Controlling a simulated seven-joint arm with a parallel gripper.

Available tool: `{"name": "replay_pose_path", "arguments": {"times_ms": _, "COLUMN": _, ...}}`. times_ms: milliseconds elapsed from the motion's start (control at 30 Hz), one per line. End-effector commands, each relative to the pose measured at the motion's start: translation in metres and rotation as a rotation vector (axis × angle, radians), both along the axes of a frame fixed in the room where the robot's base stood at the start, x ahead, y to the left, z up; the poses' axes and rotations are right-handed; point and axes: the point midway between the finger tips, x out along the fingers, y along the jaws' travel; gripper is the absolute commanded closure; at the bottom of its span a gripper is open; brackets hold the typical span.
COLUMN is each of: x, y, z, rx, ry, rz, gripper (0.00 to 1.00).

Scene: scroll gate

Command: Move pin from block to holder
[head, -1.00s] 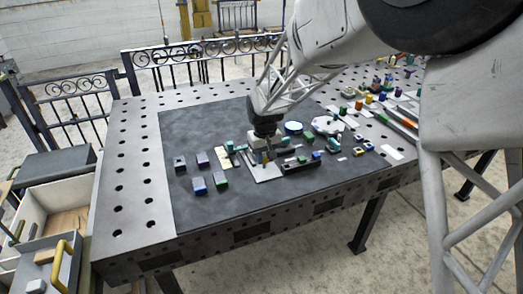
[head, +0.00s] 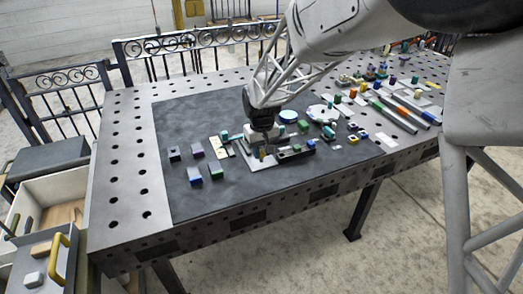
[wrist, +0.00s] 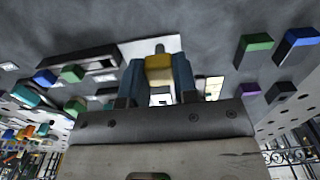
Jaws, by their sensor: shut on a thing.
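My gripper (wrist: 159,80) points down at the mat, with its two teal fingers shut on a yellow pin (wrist: 159,68). A darker tip of the pin shows beyond the yellow part. In the head view the gripper (head: 262,150) is low over a white plate (head: 256,166), which also lies behind the pin in the wrist view (wrist: 125,48). A long black piece with recesses (wrist: 97,62) lies beside the plate; it also shows in the head view (head: 292,154). I cannot tell which part is the block or the holder, or whether the pin touches the plate.
Small blocks, including a green one (wrist: 254,45) and a blue one (wrist: 297,42), stand on the dark mat (head: 240,205). A pale round piece (head: 288,116) is behind the gripper. Several coloured parts and long bars (head: 395,115) fill the right side. The mat's front is clear.

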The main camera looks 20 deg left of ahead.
Motion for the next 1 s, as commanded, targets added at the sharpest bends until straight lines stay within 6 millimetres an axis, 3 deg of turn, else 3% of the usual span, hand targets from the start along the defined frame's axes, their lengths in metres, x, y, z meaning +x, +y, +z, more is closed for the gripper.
{"name": "replay_pose_path", "arguments": {"times_ms": 267, "x": 0.008, "y": -0.003, "z": 0.002, "rx": 0.001, "ry": -0.001, "rz": -0.001, "gripper": 0.99}}
{"name": "replay_pose_path", "arguments": {"times_ms": 700, "x": 0.075, "y": -0.034, "z": 0.02, "rx": 0.001, "ry": -0.001, "rz": -0.003, "gripper": 0.99}}
{"name": "replay_pose_path", "arguments": {"times_ms": 1000, "x": 0.091, "y": -0.042, "z": 0.024, "rx": 0.0, "ry": 0.0, "rz": 0.0, "gripper": 0.99}}
